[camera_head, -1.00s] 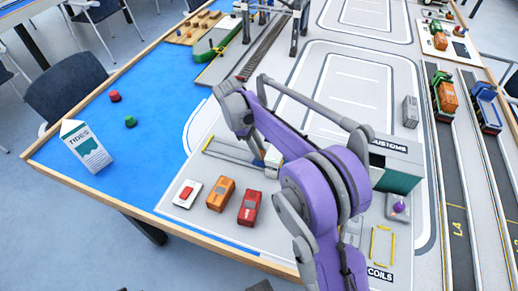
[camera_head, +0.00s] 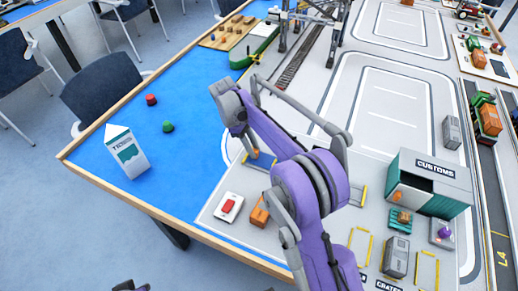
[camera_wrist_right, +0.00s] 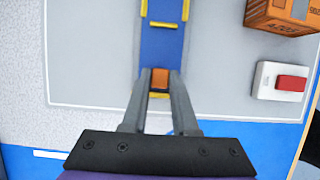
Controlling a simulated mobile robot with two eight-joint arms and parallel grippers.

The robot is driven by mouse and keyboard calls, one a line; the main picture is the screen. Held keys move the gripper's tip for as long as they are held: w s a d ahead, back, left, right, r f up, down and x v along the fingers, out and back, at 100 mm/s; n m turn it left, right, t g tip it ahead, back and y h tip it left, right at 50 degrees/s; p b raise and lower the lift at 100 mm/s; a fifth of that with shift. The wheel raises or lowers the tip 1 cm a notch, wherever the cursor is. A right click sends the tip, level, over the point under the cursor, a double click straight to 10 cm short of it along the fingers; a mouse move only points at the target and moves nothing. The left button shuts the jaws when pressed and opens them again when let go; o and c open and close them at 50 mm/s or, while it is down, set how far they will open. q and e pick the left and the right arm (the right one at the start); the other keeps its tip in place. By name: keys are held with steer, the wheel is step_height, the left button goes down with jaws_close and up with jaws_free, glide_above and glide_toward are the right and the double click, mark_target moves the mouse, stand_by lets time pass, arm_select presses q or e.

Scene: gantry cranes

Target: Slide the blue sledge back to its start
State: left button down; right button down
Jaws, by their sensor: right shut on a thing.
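The blue sledge (camera_wrist_right: 162,48) shows in the right wrist view as a blue strip with yellow edge pieces and an orange block (camera_wrist_right: 160,78) at its near end. My right gripper (camera_wrist_right: 160,80) is shut on that orange block, one finger on each side. In the head view a small blue and orange part of the sledge (camera_head: 262,159) shows left of my purple right arm, which hides the rest of it.
A CUSTOMS building (camera_head: 430,182) stands to the right. A carton (camera_head: 127,152) and two small pieces stand on the blue area at left.

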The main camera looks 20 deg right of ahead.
steer(key=shift+w+a, duration=0.15)
steer(key=shift+w, duration=0.05)
steer(key=c, duration=0.7)
jaws_free()
steer(key=shift+w+a, duration=0.1)
steer(key=p+v, duration=0.1)
steer(key=v, duration=0.9)
steer(key=shift+r+p, duration=0.3)
steer(key=shift+r, duration=0.1)
